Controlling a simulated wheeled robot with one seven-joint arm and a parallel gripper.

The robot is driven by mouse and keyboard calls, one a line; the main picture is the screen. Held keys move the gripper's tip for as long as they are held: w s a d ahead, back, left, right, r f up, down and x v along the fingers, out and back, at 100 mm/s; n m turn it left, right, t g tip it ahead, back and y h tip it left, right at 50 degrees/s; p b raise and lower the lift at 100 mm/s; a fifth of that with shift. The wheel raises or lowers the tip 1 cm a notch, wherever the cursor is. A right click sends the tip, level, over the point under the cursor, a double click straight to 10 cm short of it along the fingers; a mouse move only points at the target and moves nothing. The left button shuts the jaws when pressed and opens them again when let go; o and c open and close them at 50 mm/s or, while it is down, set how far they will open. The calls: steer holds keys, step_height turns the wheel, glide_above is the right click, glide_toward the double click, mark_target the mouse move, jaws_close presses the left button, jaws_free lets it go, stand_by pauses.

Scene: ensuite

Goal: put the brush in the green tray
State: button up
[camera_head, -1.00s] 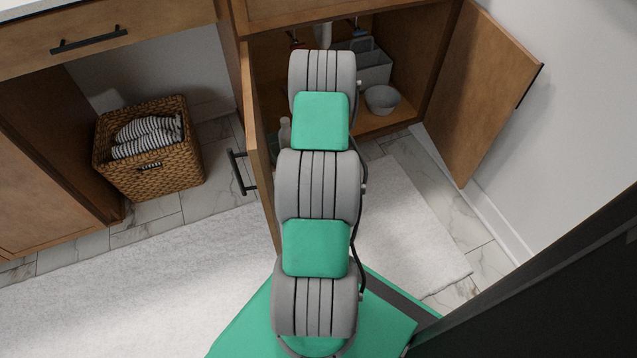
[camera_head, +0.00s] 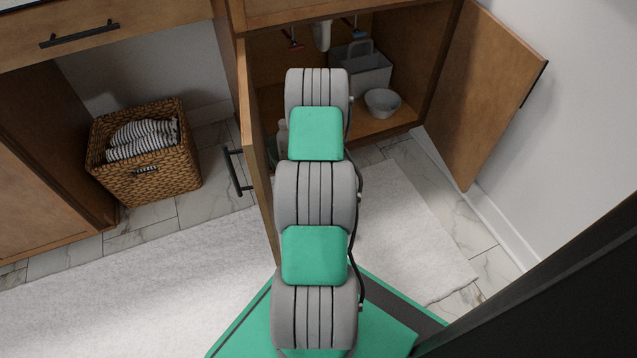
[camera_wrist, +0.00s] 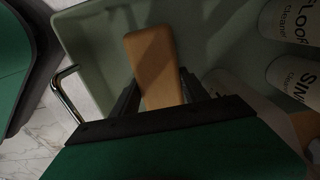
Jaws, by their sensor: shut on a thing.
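In the wrist view, my gripper (camera_wrist: 160,92) is shut on the brush (camera_wrist: 150,52), whose light wooden block or handle shows between the two dark fingers. The rest of the brush is hidden by the gripper. The pale green tray (camera_wrist: 88,42) lies behind and around the brush in this view, with a metal handle at its left side. The brush overlaps the tray in the picture; I cannot tell whether it touches the tray floor. In the head view my own arm hides the gripper and brush.
White cleaner bottles (camera_wrist: 290,22) stand at the right of the wrist view, close to my gripper. The sink cabinet's open left door (camera_head: 257,150) is beside my arm; its right door (camera_head: 490,100) is open. A grey caddy (camera_head: 362,70) and bowl (camera_head: 382,102) are inside.

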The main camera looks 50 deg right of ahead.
steer(key=o, duration=1.5)
steer(key=shift+c, duration=0.2)
step_height(320, 180, up, 13)
steer(key=p, duration=0.6)
steer(key=shift+r, duration=0.1)
